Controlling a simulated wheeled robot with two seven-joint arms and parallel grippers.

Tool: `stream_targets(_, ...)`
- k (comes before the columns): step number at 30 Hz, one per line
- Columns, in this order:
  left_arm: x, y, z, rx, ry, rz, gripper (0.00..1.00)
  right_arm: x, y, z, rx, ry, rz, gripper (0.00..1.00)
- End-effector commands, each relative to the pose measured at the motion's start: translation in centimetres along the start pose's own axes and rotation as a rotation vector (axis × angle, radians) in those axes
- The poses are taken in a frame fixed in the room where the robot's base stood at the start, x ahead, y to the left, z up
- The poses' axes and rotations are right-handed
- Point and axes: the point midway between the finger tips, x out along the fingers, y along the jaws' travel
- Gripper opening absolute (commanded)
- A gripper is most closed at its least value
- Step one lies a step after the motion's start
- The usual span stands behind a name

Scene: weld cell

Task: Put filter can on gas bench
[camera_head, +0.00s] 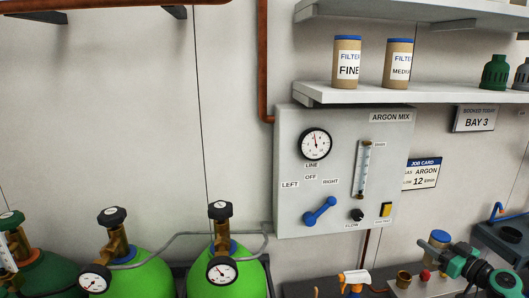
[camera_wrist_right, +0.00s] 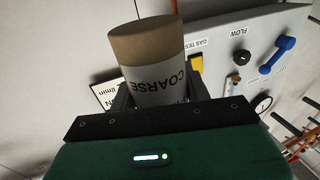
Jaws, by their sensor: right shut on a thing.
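The filter can (camera_wrist_right: 150,60) labelled COARSE is brown with a white label. It is in my right gripper (camera_wrist_right: 152,98), between its two fingers in the right wrist view. In the head view the can's blue lid (camera_head: 440,236) shows at the lower right, beside my right gripper (camera_head: 437,255), which hides part of the can. A dark bench top (camera_head: 308,289) shows along the bottom edge, below and left of the gripper; I cannot tell whether the can touches it. My left gripper is out of view.
A brass fitting (camera_head: 404,279) and an orange-and-white spray bottle (camera_head: 354,281) stand near the gripper. The ARGON MIX panel (camera_head: 289,215) is on the wall behind. Cans labelled FINE (camera_head: 347,72) and MEDIUM (camera_head: 398,72) stand on the shelf (camera_head: 440,92). Green cylinders (camera_head: 150,275) stand at left.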

Motion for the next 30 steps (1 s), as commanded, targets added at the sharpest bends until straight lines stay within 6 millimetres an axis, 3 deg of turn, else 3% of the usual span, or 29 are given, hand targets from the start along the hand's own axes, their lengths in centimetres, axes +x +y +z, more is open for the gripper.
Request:
stream_targets(12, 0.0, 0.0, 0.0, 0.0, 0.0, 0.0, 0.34, -0.5, 6.0, -3.8, -0.011, -0.003, 0.24, 0.24)
stream_targets(30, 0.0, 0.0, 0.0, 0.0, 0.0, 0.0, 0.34, -2.2, 9.7, -5.9, 0.001, 0.004, 0.458, 0.24)
